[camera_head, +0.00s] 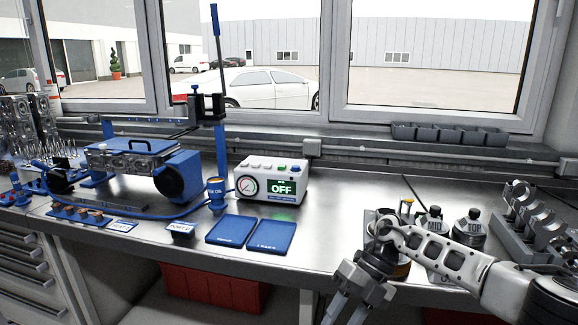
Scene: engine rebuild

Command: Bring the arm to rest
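My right arm (445,258) comes in from the right, low over the right end of the metal bench. Its gripper (345,309) points down in front of the bench's front edge. Two separate fingers show with a gap between them, and nothing is seen between them. The fingertips reach close to the bottom edge of the picture. My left arm and gripper are not in view.
Bottles marked MID (433,219) and TOP (470,229) stand right behind my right arm, partly hidden. A rack of metal parts (535,222) is at far right. Blue trays (270,233), a gauge box reading OFF (270,181) and a blue fixture (130,158) stand left. The back middle bench is clear.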

